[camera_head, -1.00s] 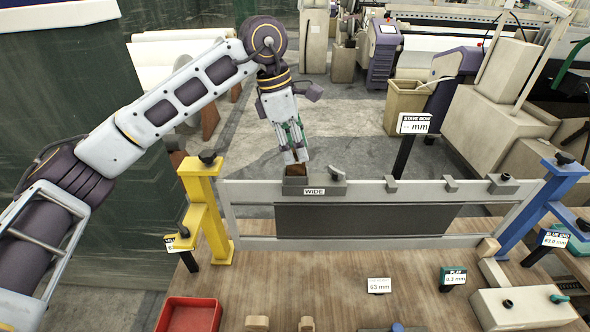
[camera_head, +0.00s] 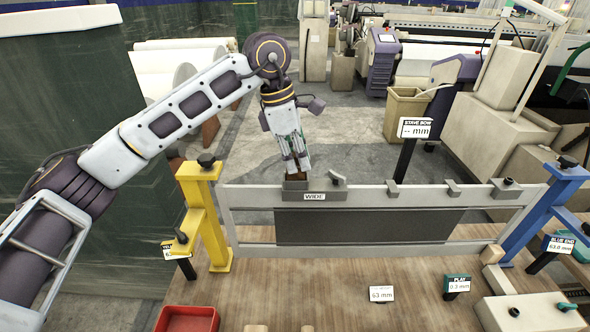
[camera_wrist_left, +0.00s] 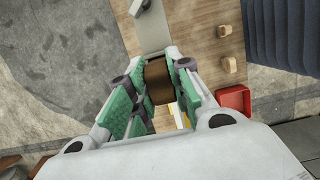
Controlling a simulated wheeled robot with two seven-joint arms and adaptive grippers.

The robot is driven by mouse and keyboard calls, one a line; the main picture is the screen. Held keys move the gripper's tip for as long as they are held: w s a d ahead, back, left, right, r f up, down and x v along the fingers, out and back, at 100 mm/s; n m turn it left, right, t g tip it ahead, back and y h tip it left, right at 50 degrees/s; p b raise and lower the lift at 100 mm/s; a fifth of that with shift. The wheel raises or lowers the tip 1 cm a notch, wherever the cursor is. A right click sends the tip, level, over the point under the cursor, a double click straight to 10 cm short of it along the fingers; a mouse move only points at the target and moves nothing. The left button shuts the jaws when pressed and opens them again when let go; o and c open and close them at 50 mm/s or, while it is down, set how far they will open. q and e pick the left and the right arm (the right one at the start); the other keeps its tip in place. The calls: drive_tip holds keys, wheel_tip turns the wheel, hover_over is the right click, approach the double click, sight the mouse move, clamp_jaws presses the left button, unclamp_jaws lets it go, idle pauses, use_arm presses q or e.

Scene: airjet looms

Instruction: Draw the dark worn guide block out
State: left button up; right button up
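The dark brown guide block (camera_head: 296,178) sits at the top of the grey holder marked WIDE (camera_head: 326,195), near the left end of the grey frame's top rail. My left gripper (camera_head: 297,170) points down onto it from above. In the left wrist view the brown block (camera_wrist_left: 158,80) lies between the fingertips of the gripper (camera_wrist_left: 157,76), which appear to touch it on both sides. The block's lower part is hidden in the holder. My right gripper is in neither view.
A yellow post (camera_head: 205,215) and a blue post (camera_head: 546,210) hold the frame's ends. A red tray (camera_head: 187,320) is at the front left of the wooden table (camera_head: 320,275). The table's middle front is mostly clear.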

use_arm(q)
clamp_jaws()
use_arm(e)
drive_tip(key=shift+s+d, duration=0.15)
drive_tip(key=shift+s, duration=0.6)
use_arm(q)
drive_tip(key=shift+r, duration=0.1)
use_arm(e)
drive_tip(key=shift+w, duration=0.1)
use_arm(q)
drive_tip(key=shift+r, duration=0.15)
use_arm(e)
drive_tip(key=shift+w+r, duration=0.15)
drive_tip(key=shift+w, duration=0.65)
use_arm(q)
drive_tip(key=shift+r, duration=0.15)
